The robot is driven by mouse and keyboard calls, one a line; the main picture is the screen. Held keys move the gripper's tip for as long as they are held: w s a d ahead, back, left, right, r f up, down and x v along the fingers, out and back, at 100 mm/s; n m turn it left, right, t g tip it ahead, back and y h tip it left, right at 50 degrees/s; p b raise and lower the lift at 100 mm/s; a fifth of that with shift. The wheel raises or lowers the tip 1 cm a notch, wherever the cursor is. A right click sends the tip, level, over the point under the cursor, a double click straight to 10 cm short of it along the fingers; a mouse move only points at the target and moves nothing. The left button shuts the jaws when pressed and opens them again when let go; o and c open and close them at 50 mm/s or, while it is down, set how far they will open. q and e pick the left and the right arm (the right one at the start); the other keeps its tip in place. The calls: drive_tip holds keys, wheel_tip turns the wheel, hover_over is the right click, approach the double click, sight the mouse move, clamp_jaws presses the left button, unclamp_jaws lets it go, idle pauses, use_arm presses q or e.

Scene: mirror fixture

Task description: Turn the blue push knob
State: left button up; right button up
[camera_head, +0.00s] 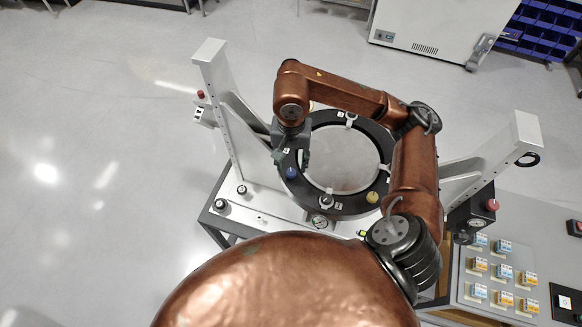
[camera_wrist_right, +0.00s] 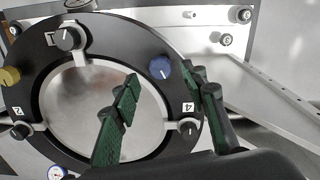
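The blue push knob (camera_head: 291,173) sits on the lower left of the black ring (camera_head: 338,208) around a round mirror (camera_head: 342,158). It also shows in the wrist view (camera_wrist_right: 160,68), with a white pointer line on its face. My right gripper (camera_head: 291,158) is over the left side of the ring, close to the blue knob. In the wrist view its two green fingers (camera_wrist_right: 161,80) are spread apart, and the blue knob shows between their tips, not gripped. I cannot tell whether either finger touches it. My left gripper is not in view.
A yellow knob (camera_head: 372,197) and black clamp knobs (camera_head: 326,201) are on the ring. White uprights (camera_head: 215,75) flank the fixture. A dial gauge (camera_head: 319,221) sits in front. A panel of small boxes (camera_head: 502,272) stands at right. Floor at left is clear.

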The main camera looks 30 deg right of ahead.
sight(291, 172)
wheel_tip(291, 172, up, 9)
idle(0.3)
drive_tip(key=shift+a+f, duration=0.1)
